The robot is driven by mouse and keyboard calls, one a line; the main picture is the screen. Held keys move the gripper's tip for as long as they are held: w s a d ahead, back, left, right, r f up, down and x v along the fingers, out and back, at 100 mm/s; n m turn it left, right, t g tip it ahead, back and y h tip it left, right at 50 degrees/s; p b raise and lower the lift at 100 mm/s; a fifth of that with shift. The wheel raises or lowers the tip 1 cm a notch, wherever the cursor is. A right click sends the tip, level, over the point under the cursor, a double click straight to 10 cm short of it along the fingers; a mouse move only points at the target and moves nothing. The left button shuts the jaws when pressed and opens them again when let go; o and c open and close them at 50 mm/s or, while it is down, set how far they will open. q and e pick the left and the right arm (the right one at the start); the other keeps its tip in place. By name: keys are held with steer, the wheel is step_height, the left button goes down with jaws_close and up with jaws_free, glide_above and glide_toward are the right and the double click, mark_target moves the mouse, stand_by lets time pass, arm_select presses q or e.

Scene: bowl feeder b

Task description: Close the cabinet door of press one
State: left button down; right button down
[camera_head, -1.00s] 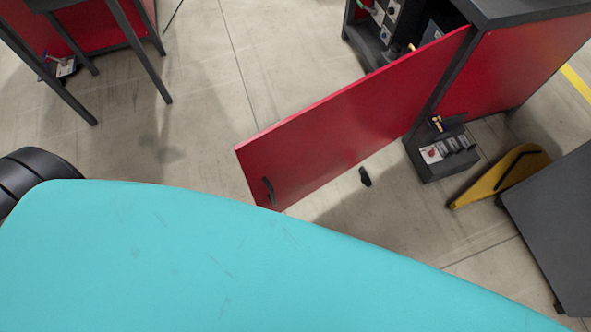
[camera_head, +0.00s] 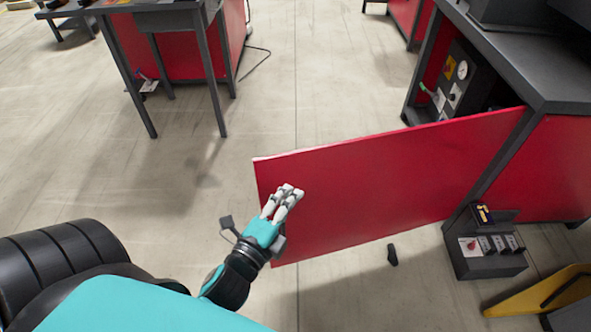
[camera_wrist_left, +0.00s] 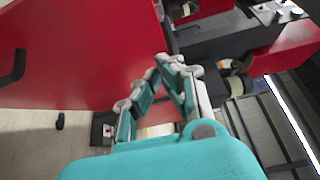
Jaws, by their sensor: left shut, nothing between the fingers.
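The red cabinet door (camera_head: 385,185) of the press on the right stands wide open, hinged at the dark cabinet frame and reaching left across the floor. Its dark handle shows in the left wrist view (camera_wrist_left: 14,68); in the head view my gripper covers that end. My left gripper (camera_head: 289,192) is shut and empty, in front of the door's free end in the head view. In the left wrist view its fingers (camera_wrist_left: 168,62) come together before the red door panel (camera_wrist_left: 75,50). I cannot tell whether they touch it. My right gripper is not in view.
The open cabinet (camera_head: 450,85) holds gauges and dark boxes. A control box (camera_head: 487,255) sits low by the hinge side. A yellow part (camera_head: 540,292) lies at the lower right. A dark table (camera_head: 165,20) stands at the upper left. Floor left of the door is free.

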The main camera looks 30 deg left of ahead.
mark_target(306, 155)
arm_select(q)
steer(key=shift+w+a, duration=0.5)
steer(key=shift+w, duration=0.75)
steer(key=shift+w+a, duration=0.5)
steer(key=shift+w, duration=0.7)
steer(key=shift+w+a, duration=0.5)
steer(key=shift+w, duration=0.75)
